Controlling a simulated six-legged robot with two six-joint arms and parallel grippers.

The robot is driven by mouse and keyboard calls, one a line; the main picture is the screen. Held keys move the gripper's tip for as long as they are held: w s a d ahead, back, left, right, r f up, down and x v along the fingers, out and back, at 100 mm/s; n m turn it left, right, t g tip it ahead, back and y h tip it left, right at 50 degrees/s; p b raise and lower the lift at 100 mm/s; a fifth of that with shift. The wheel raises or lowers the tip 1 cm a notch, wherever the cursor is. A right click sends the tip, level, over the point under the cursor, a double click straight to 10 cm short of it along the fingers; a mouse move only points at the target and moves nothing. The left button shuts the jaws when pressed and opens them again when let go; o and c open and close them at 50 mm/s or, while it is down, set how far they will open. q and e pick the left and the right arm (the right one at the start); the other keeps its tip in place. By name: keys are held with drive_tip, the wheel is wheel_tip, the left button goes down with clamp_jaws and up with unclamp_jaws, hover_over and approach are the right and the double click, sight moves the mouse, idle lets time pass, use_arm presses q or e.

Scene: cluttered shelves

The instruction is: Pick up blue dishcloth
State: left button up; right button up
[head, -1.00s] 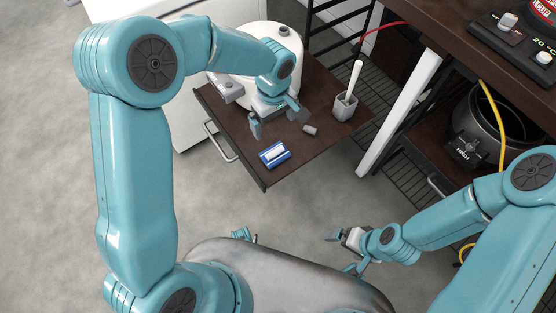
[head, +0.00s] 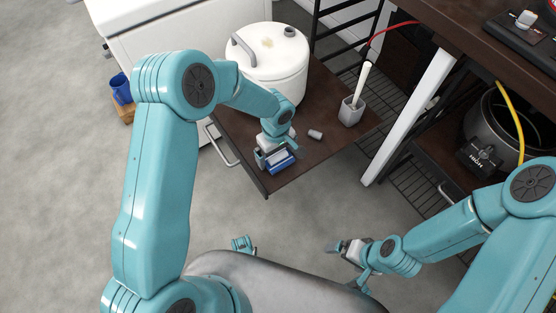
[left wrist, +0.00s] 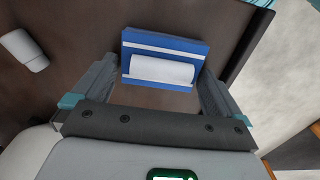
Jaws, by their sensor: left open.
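The blue dishcloth (head: 283,167), with white stripes, lies on the dark brown board near its front edge. In the left wrist view the dishcloth (left wrist: 165,45) is a flat block with a white patch on its near side. My left gripper (head: 275,156) is over it and partly hides it. In the left wrist view the fingers of my left gripper (left wrist: 160,72) are open, one on each side of the dishcloth's near part. I cannot tell if they touch it. My right gripper (head: 345,249) is low at the right, apart from the board; its jaw state is unclear.
A small grey cylinder (head: 315,134) lies beside the gripper. A grey cup (head: 350,113) with a white-handled tool and a large white pot (head: 277,68) stand behind. A black cooker (head: 500,125) sits on the right shelf. A blue mug (head: 121,88) is at far left.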

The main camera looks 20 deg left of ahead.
sight(276, 154)
use_arm(q)
drive_tip(key=c, duration=0.8)
drive_tip(key=shift+o, duration=0.2)
drive_tip(key=shift+r, duration=0.15)
wheel_tip(276, 154, up, 20)
drive_tip(key=p, duration=0.5)
drive_tip(key=o, duration=0.5)
drive_tip(key=c, duration=0.6)
